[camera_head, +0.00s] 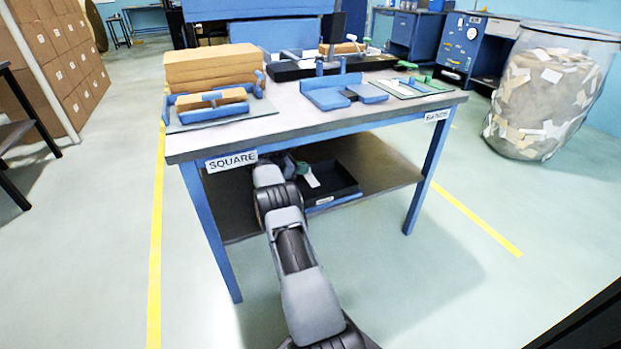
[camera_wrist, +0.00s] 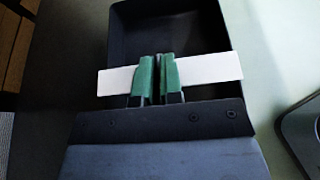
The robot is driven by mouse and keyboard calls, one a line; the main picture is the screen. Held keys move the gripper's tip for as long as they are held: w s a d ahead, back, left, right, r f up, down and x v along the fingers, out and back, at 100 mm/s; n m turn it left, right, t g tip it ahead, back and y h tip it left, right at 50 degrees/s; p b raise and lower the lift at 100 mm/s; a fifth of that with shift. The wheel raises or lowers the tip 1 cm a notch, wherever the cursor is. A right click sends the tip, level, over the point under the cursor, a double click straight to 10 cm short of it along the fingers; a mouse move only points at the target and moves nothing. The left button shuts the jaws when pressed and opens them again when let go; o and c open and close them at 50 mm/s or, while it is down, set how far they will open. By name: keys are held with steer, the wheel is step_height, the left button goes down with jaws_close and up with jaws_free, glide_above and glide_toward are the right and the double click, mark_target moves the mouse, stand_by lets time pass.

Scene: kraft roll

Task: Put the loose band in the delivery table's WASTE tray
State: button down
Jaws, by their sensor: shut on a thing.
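My gripper (camera_wrist: 157,78) has green fingertips, shut on the white band (camera_wrist: 210,69). The flat, straight band sticks out on both sides of the fingers. In the wrist view a black open tray (camera_wrist: 160,32) lies below and beyond the band, and the band spans across it. In the head view my arm reaches under the tabletop to the lower shelf, with the gripper (camera_head: 298,168) partly hidden. The white band (camera_head: 312,177) shows over the black tray (camera_head: 345,188) there. The label on the tray's front is too small to read. I cannot tell whether the band touches the tray.
The table (camera_head: 290,129) has a "SQUARE" sign (camera_head: 231,161) and a second sign at right. Its top edge is above my arm, and blue legs (camera_head: 421,190) stand at the sides. Tools and brown boards (camera_head: 213,68) lie on top. A clear waste bag (camera_head: 548,92) stands at right.

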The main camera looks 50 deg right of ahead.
mark_target(310, 173)
steer(key=shift+s+d+b, duration=0.2)
steer(key=shift+s+d, duration=0.1)
steer(key=shift+d, duration=0.4)
steer(key=shift+s+d+b, duration=0.2)
steer(key=shift+s+d, duration=0.1)
steer(key=shift+d, duration=0.35)
steer(key=shift+d+f+b, duration=0.15)
steer(key=shift+f+b, duration=1)
steer(key=shift+f, duration=0.6)
steer(key=shift+f, duration=0.1)
steer(key=shift+f, duration=0.45)
steer(key=c, duration=1.3)
jaws_free()
steer(key=shift+o, duration=0.2)
